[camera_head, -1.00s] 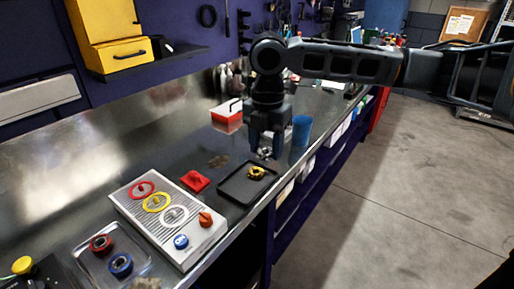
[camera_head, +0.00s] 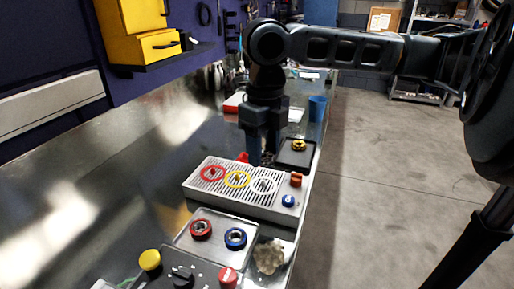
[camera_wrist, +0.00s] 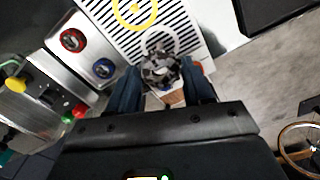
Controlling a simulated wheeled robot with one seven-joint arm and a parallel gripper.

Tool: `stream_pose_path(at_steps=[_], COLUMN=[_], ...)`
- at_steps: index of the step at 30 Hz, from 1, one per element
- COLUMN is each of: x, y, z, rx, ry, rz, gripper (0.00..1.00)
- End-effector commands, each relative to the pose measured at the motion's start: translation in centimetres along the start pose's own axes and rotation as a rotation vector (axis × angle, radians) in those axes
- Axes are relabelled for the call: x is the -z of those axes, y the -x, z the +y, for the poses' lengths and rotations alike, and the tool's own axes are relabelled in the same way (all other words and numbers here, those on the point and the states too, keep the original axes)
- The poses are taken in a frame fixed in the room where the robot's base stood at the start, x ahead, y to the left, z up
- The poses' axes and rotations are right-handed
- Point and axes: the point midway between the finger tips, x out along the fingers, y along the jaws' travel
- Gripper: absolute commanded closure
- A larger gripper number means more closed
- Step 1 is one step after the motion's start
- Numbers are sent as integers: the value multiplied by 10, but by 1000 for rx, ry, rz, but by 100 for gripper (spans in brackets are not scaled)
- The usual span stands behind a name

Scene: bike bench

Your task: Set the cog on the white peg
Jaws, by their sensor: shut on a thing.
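My gripper (camera_head: 263,160) is shut on a grey metal cog (camera_wrist: 160,68), which shows between its fingertips in the wrist view. It hangs above the slotted board; in the head view the fingertips appear just behind the white ring, and the cog cannot be made out there. The light grey board (camera_head: 222,200) carries a red ring (camera_head: 213,167), a yellow ring (camera_head: 237,171) and a white ring (camera_head: 264,194). In the wrist view the cog overlaps the white ring (camera_wrist: 149,43). I cannot clearly make out the white peg. The cog appears held above the board.
A black tray (camera_head: 285,161) with a yellow cog (camera_head: 299,145) lies behind the board. A blue cup (camera_head: 317,108) stands farther back.

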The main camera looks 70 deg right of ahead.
Motion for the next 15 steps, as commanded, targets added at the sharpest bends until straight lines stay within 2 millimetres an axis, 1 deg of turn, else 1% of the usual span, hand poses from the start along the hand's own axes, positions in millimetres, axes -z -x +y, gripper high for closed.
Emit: stream_pose_path(at_steps=[8,15], x=[0,0], y=[-16,-41], z=[0,0], rx=[0,0], ry=[3,2], rz=[0,2], gripper=[82,82])
